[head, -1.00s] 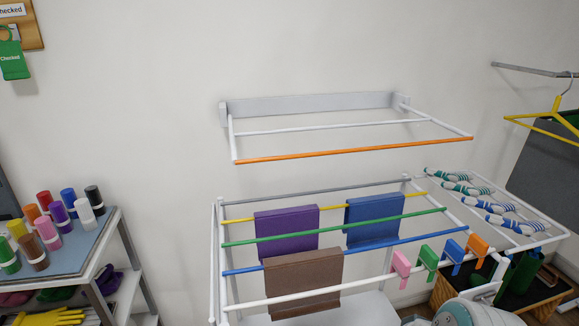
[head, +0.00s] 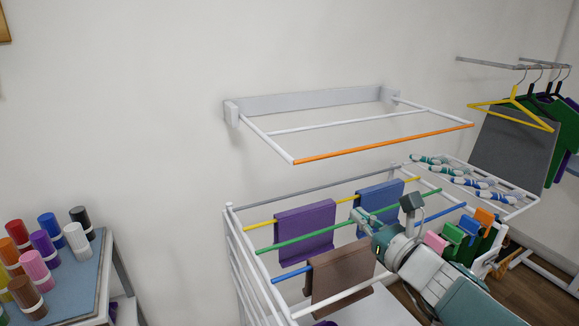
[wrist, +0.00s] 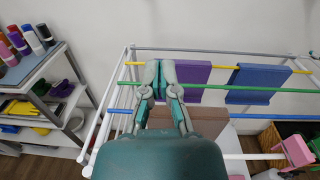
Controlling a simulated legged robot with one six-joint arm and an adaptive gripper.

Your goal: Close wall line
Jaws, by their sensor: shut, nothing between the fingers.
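The wall line (head: 385,142) is a white frame with an orange front bar, hinged to a grey plate (head: 310,104) on the wall. It is folded out, with its orange bar away from the wall. My gripper (head: 360,218) is below and in front of it, over the floor drying rack, apart from the wall line. In the wrist view my gripper (wrist: 161,68) has its fingers together and holds nothing. The wall line is not visible in the wrist view.
A side shelf holds striped rolls (head: 470,182). A yellow hanger (head: 514,105) hangs at right. A cart (head: 68,275) with coloured cylinders stands left.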

